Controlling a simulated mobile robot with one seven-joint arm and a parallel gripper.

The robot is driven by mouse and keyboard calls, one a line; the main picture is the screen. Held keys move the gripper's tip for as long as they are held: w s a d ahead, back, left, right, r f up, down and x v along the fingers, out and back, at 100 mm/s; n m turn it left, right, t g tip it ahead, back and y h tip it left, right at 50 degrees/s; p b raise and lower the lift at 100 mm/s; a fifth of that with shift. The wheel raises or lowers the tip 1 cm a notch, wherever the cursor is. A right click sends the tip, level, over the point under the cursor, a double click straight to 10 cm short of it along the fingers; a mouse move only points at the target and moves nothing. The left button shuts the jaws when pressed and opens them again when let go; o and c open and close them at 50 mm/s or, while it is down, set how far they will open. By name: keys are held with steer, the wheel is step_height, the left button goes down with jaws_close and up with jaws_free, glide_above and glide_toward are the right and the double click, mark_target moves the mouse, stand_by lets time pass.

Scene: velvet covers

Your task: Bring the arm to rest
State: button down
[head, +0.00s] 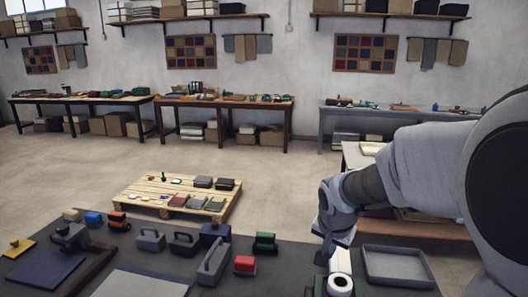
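My arm comes in from the right edge and bends down to my gripper (336,246), which is over the right part of the dark near table (300,262). White rounded pieces (340,284) show directly below the gripper, near the bottom edge of the picture. I cannot tell whether the gripper touches or holds them. The fingertips are too small and too hidden to show whether they are open or shut.
A grey tray (398,268) lies right of my gripper. Left of it stand grey handled blocks (214,264), a red block (245,265) and a green one (264,242). A wooden pallet (130,200) with books is beyond. Open floor (260,170) lies behind it.

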steer(key=s+r+n, duration=0.3)
steer(key=s+r, duration=0.1)
steer(key=s, duration=0.7)
steer(key=s+a+r+n+y, duration=0.1)
steer(key=s+r+n, duration=0.2)
steer(key=s, duration=0.9)
steer(key=shift+s+r+n+t, duration=0.3)
steer(key=shift+r+n+t, duration=0.1)
steer(key=shift+r, duration=0.45)
